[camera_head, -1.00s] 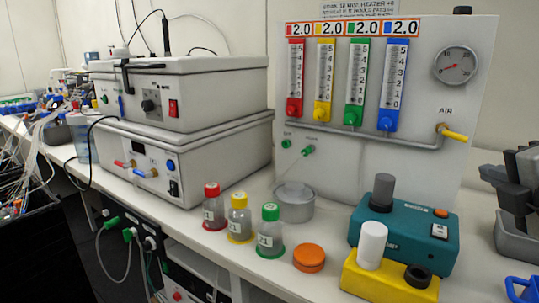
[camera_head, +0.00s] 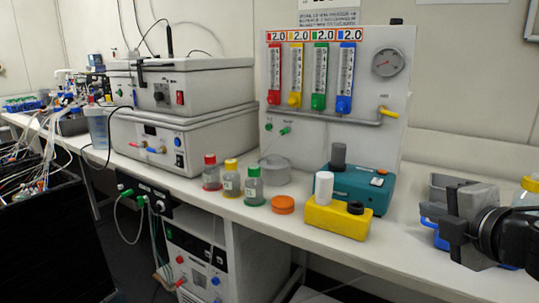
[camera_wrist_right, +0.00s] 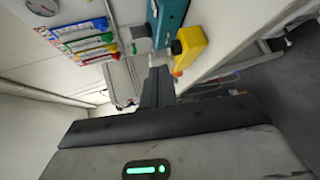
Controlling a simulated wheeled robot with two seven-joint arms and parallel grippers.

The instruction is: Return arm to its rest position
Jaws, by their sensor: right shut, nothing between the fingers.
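My right gripper (camera_head: 456,228) is at the right side of the head view, over the right end of the bench. Its black wrist comes in from the right edge. In the right wrist view its fingers (camera_wrist_right: 158,84) are together with nothing between them. The gripper is apart from the yellow block (camera_head: 336,216) and the teal device (camera_head: 357,185). My left gripper is not in view.
Red-, yellow- and green-capped bottles (camera_head: 230,182) and an orange lid (camera_head: 283,205) stand along the bench (camera_head: 300,238). The flowmeter panel (camera_head: 365,140) stands behind. A blue object (camera_head: 432,226) and a grey tray lie partly hidden behind my right gripper.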

